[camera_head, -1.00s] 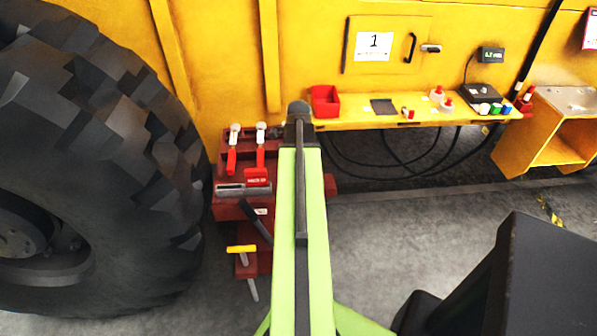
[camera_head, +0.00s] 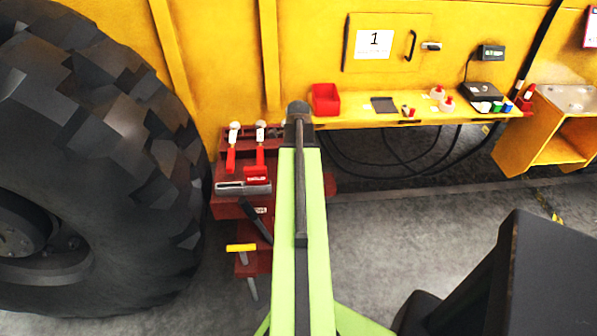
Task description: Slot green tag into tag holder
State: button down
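A small green item (camera_head: 497,106) sits near the right end of the yellow shelf, beside white and blue ones. It is too small to tell whether it is the green tag. I cannot make out a tag holder for certain. My green and black arm reaches up through the middle of the view and ends in a dark rounded joint in front of the shelf's left end. My gripper does not show, so I cannot see whether it holds anything.
The yellow shelf (camera_head: 355,124) carries a red bin (camera_head: 326,99), a dark flat pad (camera_head: 384,105) and small bottles (camera_head: 446,104). A red stand (camera_head: 228,208) with red-handled clamps (camera_head: 260,158) is left of my arm. A big tyre (camera_head: 110,170) fills the left.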

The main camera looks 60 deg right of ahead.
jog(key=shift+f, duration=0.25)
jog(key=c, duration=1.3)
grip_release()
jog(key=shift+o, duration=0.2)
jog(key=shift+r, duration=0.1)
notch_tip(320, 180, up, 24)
jog(key=p, duration=2.4)
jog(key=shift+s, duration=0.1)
